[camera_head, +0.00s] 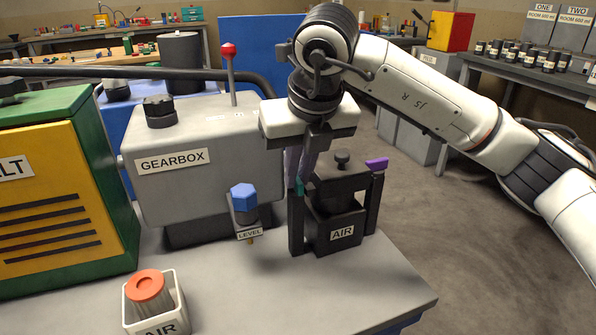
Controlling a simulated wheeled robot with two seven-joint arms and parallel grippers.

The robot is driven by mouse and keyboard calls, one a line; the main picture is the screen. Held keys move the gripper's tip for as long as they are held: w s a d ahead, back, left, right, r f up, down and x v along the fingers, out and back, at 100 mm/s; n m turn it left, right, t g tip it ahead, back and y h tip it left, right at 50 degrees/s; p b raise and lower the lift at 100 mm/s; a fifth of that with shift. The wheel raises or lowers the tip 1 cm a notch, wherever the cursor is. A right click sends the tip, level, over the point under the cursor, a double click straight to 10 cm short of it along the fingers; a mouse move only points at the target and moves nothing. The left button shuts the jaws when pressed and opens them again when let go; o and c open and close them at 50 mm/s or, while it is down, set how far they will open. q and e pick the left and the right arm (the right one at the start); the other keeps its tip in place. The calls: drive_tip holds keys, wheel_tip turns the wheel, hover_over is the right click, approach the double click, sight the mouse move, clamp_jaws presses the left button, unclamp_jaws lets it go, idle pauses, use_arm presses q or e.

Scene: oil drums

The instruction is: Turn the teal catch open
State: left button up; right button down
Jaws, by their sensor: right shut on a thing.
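The black AIR housing (338,215) stands at the right of the bench, with a black knob on its lid. The teal catch (299,187) is on top of its left post; only a small part shows beneath my fingers, so its angle is hard to tell. A purple catch (377,163) sits on the right post and sticks out sideways. My right gripper (303,178) points down at the left post and is shut on the teal catch. Its fingers hide most of the catch. My left gripper is not in view.
The grey gearbox (200,185), with a red-knobbed rod and a blue LEVEL cap (243,197), stands close to the left of the housing. A white AIR bin (158,318) holds an orange-topped part.

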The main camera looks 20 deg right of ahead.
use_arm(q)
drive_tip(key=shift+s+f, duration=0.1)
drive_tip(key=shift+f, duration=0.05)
use_arm(e)
drive_tip(key=c, duration=1.8)
unclamp_jaws()
drive_tip(key=shift+c, duration=0.2)
use_arm(q)
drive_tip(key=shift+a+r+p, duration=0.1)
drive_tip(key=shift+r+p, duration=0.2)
drive_tip(key=shift+p, duration=0.3)
use_arm(e)
drive_tip(key=v, duration=1)
drive_tip(key=shift+r, duration=0.2)
